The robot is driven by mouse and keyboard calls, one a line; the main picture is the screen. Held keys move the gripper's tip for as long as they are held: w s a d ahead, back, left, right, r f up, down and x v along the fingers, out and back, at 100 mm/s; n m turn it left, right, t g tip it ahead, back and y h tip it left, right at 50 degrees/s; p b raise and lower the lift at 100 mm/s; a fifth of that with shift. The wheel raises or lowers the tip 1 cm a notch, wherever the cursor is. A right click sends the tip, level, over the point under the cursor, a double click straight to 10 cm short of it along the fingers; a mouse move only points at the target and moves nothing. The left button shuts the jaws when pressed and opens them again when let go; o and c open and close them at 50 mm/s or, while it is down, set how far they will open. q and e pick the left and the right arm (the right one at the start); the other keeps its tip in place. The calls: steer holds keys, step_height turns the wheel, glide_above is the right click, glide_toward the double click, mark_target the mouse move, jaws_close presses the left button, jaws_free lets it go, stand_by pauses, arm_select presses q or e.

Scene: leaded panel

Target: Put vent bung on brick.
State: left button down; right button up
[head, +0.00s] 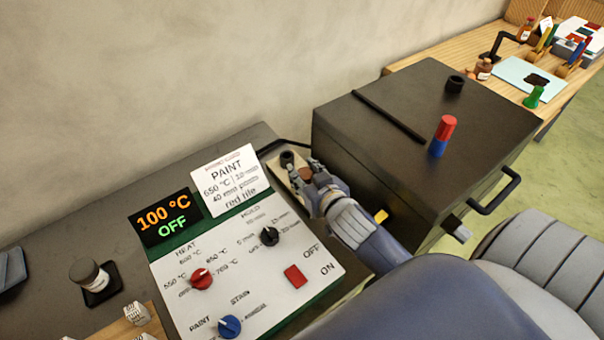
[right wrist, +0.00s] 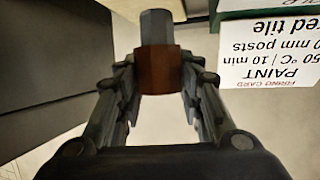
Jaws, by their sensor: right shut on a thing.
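My right gripper (head: 308,176) is at the left side of the dark kiln box, over a pale tan slab that looks like the brick (head: 281,176). It is shut on the vent bung (head: 287,158), which shows a dark grey end beyond the fingertips and a brown part between them. In the right wrist view the fingers (right wrist: 160,85) press on both sides of the brown part of the bung (right wrist: 160,70). I cannot tell whether the bung touches the brick. My left gripper is not in view.
The kiln box (head: 400,110) has a dark collar (head: 455,84) and a red-and-blue cylinder (head: 442,137) on its lid. A control panel (head: 245,268) with knobs and a firing card (head: 226,179) stand left of the gripper. A jar (head: 88,275) sits farther left.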

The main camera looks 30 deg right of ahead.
mark_target(302, 177)
steer(key=shift+w+d+f, duration=0.1)
steer(key=shift+w, duration=0.7)
step_height(302, 177, down, 3)
steer(key=shift+r+p, duration=0.1)
steer(key=shift+p, duration=0.3)
steer(key=shift+f, duration=0.35)
steer(key=shift+f, duration=0.15)
steer(key=o, duration=1.1)
steer(key=shift+o, duration=0.2)
steer(key=shift+s+r, duration=0.1)
steer(key=shift+r, duration=0.1)
